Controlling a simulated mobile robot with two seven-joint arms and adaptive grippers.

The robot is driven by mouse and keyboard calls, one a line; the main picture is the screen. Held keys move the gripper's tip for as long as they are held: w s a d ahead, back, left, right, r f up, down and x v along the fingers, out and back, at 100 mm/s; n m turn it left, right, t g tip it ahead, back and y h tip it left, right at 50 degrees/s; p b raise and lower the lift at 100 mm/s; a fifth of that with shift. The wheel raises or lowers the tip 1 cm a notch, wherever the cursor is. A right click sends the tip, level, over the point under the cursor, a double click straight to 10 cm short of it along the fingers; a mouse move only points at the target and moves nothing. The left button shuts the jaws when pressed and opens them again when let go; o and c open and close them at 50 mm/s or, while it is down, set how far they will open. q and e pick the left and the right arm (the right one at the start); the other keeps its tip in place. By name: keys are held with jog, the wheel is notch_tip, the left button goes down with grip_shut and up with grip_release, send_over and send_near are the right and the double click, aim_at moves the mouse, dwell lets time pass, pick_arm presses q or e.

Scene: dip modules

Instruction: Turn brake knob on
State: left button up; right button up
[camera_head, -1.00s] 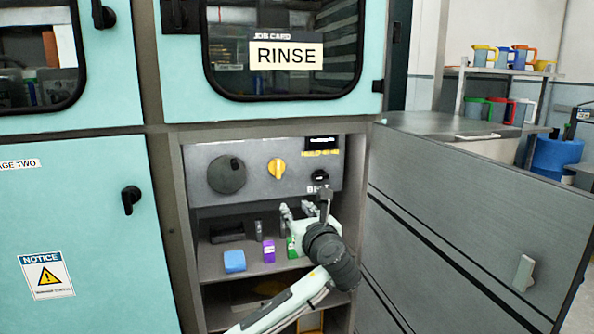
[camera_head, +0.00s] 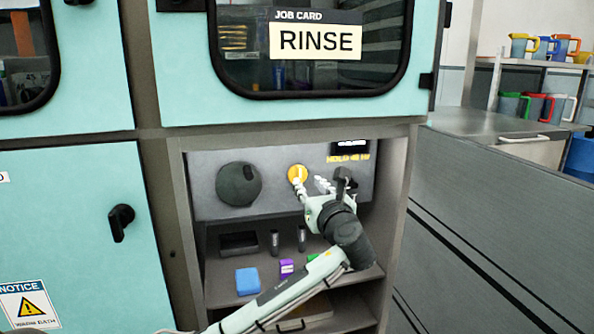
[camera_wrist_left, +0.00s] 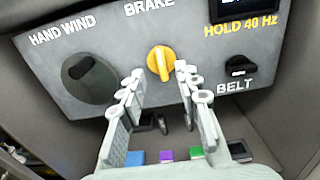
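The yellow brake knob (camera_head: 297,174) sits on the grey control panel (camera_head: 275,205), below the word BRAKE in the left wrist view, where the knob (camera_wrist_left: 160,62) stands upright between and beyond my fingers. My left gripper (camera_head: 312,186) is in front of the panel, just below and right of the knob. I cannot tell in the head view whether a fingertip touches the knob. My right gripper is not in view.
A black hand wind knob (camera_wrist_left: 90,78) is left of the brake knob, and a black belt knob (camera_wrist_left: 238,66) is right of it. Below, a shelf holds a blue block (camera_head: 248,281) and a purple block (camera_head: 286,268). The large grey door (camera_head: 500,225) stands open at right.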

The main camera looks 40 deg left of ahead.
aim_at(300, 173)
pick_arm(q)
jog(key=x, duration=0.7)
jog(key=shift+w+a, duration=0.2)
grip_shut()
